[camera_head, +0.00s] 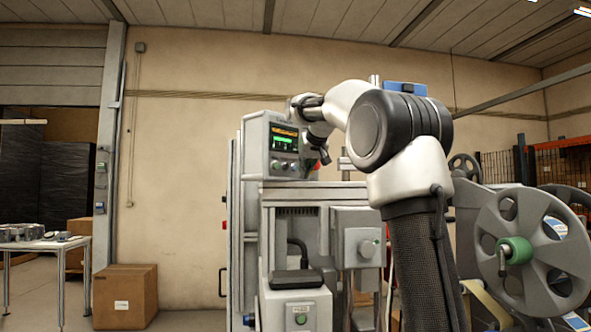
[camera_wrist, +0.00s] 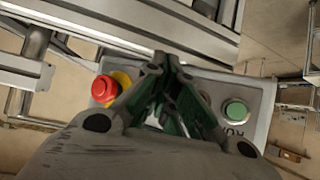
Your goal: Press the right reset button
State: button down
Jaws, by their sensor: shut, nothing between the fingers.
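In the wrist view a grey control box (camera_wrist: 262,95) lies behind my gripper (camera_wrist: 168,78). It carries a red mushroom button (camera_wrist: 104,89) on a yellow base at the left and a green round button (camera_wrist: 235,109) at the right, with partly hidden lettering below the green one. My closed fingers cover the middle of the box, and anything there is mostly hidden. Whether they touch the box, and which button is the right reset button, I cannot tell. In the head view my arm hides most of the gripper.
The machine has a screen panel (camera_head: 284,140) with small buttons, and a lower box with a green button (camera_head: 301,319). A large grey reel (camera_head: 535,250) stands at right. A cardboard box (camera_head: 125,296) and a table (camera_head: 45,245) are at left.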

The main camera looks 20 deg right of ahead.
dwell(0.4)
jog(key=shift+w+a, duration=0.15)
jog(key=shift+w, duration=0.25)
jog(key=shift+w+a, duration=0.15)
jog(key=shift+w, duration=0.2)
dwell(0.5)
jog(key=shift+s, duration=0.2)
jog(key=shift+s+d, duration=0.3)
jog(key=shift+s, duration=0.25)
jog(key=shift+s+d, duration=0.3)
jog(key=shift+s, duration=0.5)
jog(key=shift+s+d, duration=0.35)
jog(key=shift+s, duration=0.4)
jog(key=shift+s+d, duration=0.3)
jog(key=shift+s, duration=0.5)
